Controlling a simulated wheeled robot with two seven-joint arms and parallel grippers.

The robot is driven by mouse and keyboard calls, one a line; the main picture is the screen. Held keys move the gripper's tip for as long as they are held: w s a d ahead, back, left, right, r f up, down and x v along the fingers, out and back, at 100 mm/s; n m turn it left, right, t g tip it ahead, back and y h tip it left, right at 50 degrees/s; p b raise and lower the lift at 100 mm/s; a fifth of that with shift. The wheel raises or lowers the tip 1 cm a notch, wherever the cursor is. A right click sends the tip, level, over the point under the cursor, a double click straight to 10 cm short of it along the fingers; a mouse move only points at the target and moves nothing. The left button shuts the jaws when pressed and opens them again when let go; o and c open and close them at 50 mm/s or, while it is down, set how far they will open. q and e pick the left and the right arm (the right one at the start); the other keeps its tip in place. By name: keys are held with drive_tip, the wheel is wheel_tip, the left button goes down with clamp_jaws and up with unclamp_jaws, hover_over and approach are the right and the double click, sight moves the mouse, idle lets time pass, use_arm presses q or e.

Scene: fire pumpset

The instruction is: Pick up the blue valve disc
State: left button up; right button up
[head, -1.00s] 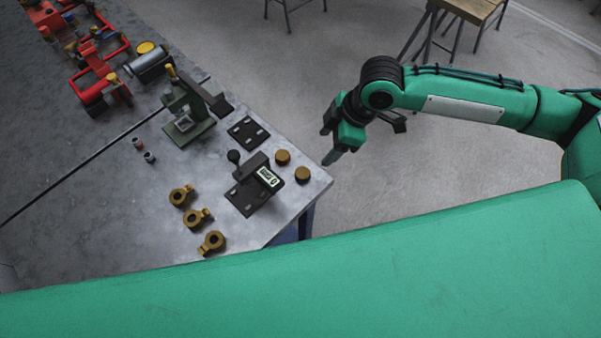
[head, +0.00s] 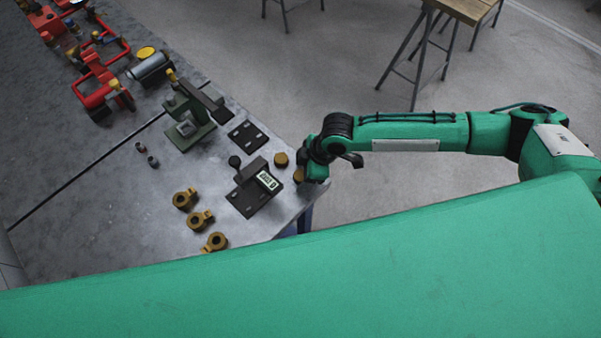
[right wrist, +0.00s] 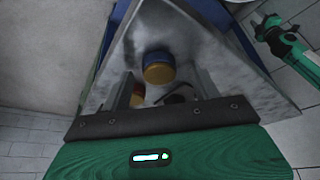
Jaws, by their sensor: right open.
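In the right wrist view, a small round brass disc with a blue face (right wrist: 158,68), the blue valve disc, lies near the table corner. A similar disc with a red band (right wrist: 137,96) is partly hidden by a finger. In the head view two brass discs (head: 281,159) show near the corner; their coloured bands do not show there. My right gripper (head: 313,171) is at the table's right corner, close to the nearer disc (head: 298,175). It is open and empty, its fingers (right wrist: 160,88) apart. A green arm end, apparently my left gripper (right wrist: 268,24), shows small in the wrist view.
A black fixture with a display (head: 265,181) stands left of the discs, with a dark plate (head: 248,136) behind it. Several brass ring fittings (head: 201,218) lie nearer. A green press (head: 190,125) and red pump parts (head: 95,85) stand further back.

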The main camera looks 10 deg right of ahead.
drive_tip(key=c, duration=1.2)
